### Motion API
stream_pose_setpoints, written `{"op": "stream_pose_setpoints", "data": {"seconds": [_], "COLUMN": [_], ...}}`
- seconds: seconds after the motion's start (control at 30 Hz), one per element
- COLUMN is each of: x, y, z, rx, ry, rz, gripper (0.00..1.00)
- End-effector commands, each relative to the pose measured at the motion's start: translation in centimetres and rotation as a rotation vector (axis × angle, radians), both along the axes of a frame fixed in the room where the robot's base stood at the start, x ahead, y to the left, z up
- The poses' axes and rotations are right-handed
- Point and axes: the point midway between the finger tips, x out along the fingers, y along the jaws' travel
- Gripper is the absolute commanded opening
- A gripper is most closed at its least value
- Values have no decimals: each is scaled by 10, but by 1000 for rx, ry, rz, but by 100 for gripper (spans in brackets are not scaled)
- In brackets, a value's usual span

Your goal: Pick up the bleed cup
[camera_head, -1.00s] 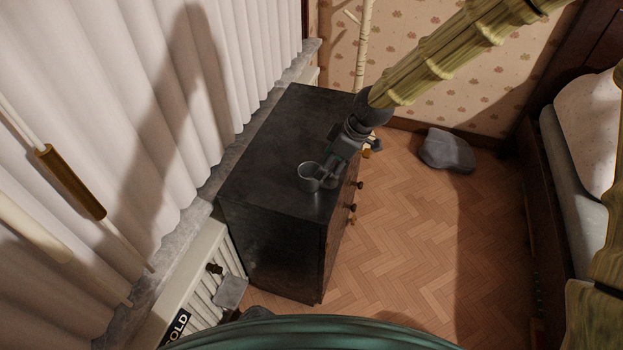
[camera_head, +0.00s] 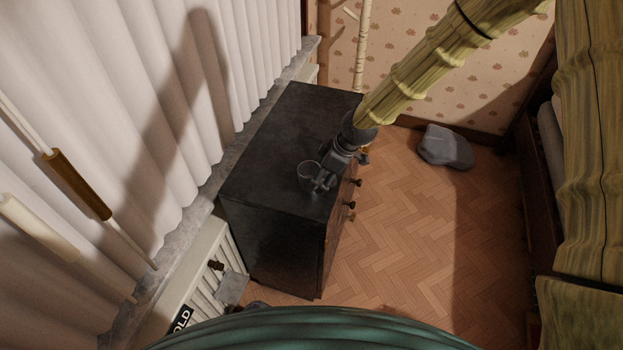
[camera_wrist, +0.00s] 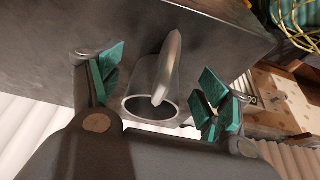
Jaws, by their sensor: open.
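The bleed cup is a grey metal cup (camera_head: 308,170) near the front right part of the dark dresser's top. In the wrist view the cup (camera_wrist: 140,102) shows its round open mouth and a curved handle or lip that rises across it. My gripper (camera_head: 322,186) is at the cup's right side in the head view, close to it. In the wrist view its green-padded fingers (camera_wrist: 158,92) are spread apart, with the cup between them. The fingers do not visibly close on it. Whether either pad touches the cup I cannot tell.
The dark dresser (camera_head: 268,185) has knobs on its right face. White curtains (camera_head: 150,110) and a radiator (camera_head: 205,268) run along the left. A grey cushion-like lump (camera_head: 445,148) lies on the parquet floor (camera_head: 400,225), which is mostly clear. A bed stands at the right edge.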

Motion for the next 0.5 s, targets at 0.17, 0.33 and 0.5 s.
{"op": "stream_pose_setpoints", "data": {"seconds": [0.17,0.33,0.5], "x": [0,0,0], "y": [0,0,0], "z": [0,0,0], "rx": [0,0,0], "ry": [0,0,0], "rz": [0,0,-1], "gripper": [70,39,26]}}
